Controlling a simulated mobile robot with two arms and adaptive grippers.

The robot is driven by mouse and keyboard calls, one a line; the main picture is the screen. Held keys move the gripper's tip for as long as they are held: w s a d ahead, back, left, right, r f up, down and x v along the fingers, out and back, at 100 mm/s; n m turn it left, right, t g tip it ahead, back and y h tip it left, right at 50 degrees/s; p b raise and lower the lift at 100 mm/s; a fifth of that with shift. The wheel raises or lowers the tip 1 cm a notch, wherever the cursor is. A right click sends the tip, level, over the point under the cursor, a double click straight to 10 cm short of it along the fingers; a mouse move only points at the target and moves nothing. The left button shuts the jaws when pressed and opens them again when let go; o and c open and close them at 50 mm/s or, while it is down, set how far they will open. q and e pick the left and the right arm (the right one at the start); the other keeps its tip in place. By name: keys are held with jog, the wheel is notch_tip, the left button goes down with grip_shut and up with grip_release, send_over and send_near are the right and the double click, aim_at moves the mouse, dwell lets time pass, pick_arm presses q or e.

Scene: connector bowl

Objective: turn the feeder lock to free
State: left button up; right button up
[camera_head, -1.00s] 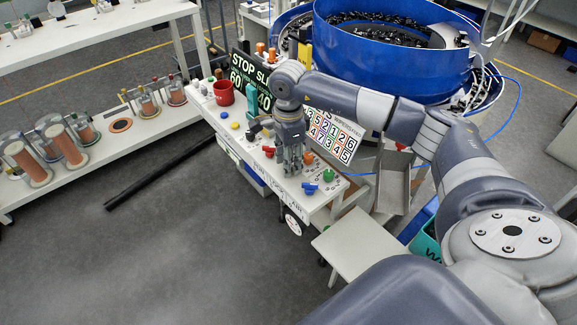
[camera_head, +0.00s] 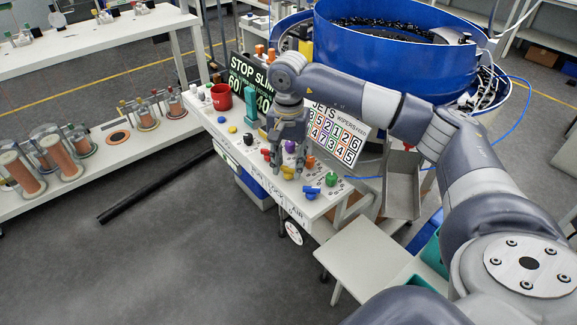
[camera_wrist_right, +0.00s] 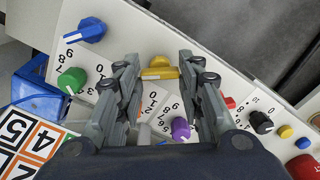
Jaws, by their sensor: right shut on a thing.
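A row of coloured knobs sits on a white control panel (camera_head: 238,148). A yellow knob with a white stripe (camera_wrist_right: 160,68) lies between the fingertips of my right gripper (camera_wrist_right: 159,64) in the right wrist view. The gripper is shut on this knob. In the head view my right gripper (camera_head: 287,172) points down at the panel's front part and largely covers the knob. Labels along the front edge are only partly legible, so I cannot confirm which knob is the feeder lock. My left gripper is out of view.
Close by are a purple knob (camera_wrist_right: 180,128), a red one (camera_wrist_right: 228,103), a green one (camera_wrist_right: 72,80), a blue one (camera_wrist_right: 85,30) and a black one (camera_wrist_right: 261,122). A blue bowl feeder (camera_head: 390,60) is behind.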

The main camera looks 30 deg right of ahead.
aim_at(289, 167)
jog(key=shift+n+b, duration=0.35)
jog(key=shift+n, duration=0.55)
jog(key=shift+r, duration=0.1)
jog(key=o, duration=1.1)
jog(key=shift+c, duration=0.2)
notch_tip(289, 167, up, 12)
